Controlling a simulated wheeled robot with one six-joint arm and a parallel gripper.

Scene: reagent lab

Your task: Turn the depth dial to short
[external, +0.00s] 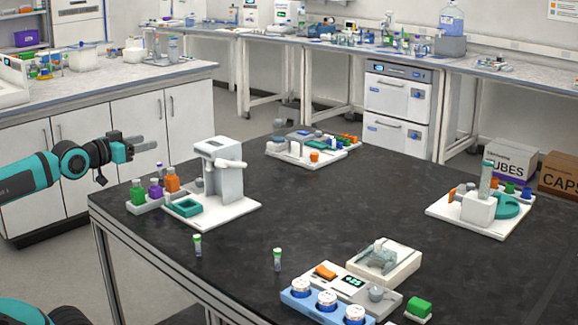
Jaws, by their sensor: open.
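My gripper (152,141) is open and empty, at the left of the external view. It is held out to the right, level, behind and to the left of the white press-like device (227,170). That device has a white lever and a teal square tray (187,207) on its base. No dial marked for depth or short can be read. A small grey round knob (376,293) sits on the grey unit with a green display at the front; I cannot tell whether it is the depth dial. My gripper is far from it and touches nothing.
Green, purple and orange bottles (156,189) stand left of the press. Two small vials (197,245) stand near the front edge. A blue rack (322,307) with white-capped jars is at the front. A white station (480,206) is at right. The black table's middle (350,205) is clear.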

